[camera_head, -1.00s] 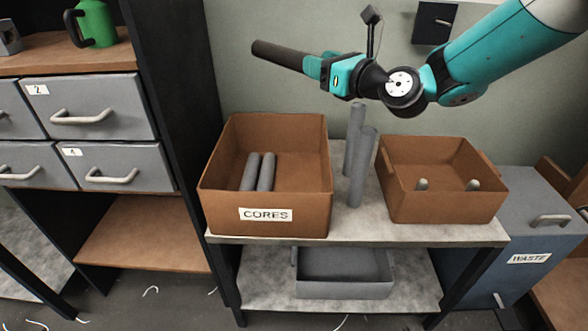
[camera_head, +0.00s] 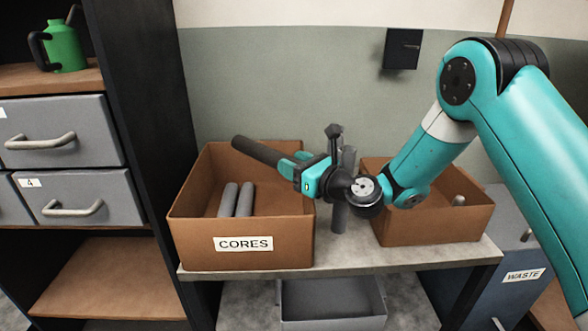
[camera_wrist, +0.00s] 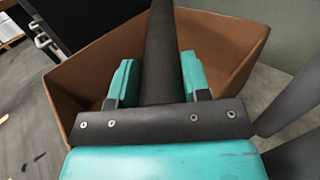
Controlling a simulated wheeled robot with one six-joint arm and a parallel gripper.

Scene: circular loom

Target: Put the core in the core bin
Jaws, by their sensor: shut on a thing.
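The dark core (camera_head: 258,151) is a long, near-black tube held in my gripper (camera_head: 299,166). My gripper is shut on one end of it, and the tube points up and to the left in the head view. The core bin (camera_head: 190,243) is a brown open box labelled CORES. My gripper and the core are over its back right part. In the wrist view the core (camera_wrist: 161,50) runs between the two teal fingers, with the bin wall (camera_wrist: 85,75) behind and below. Two grey tubes (camera_head: 236,200) lie inside the bin.
Grey upright tubes (camera_head: 339,218) stand between the bins, partly hidden by my gripper. A second brown box (camera_head: 405,234) stands to the right. A grey tray (camera_head: 332,301) is on the lower shelf. A WASTE bin (camera_head: 524,276) is at right, grey drawers (camera_head: 62,135) at left.

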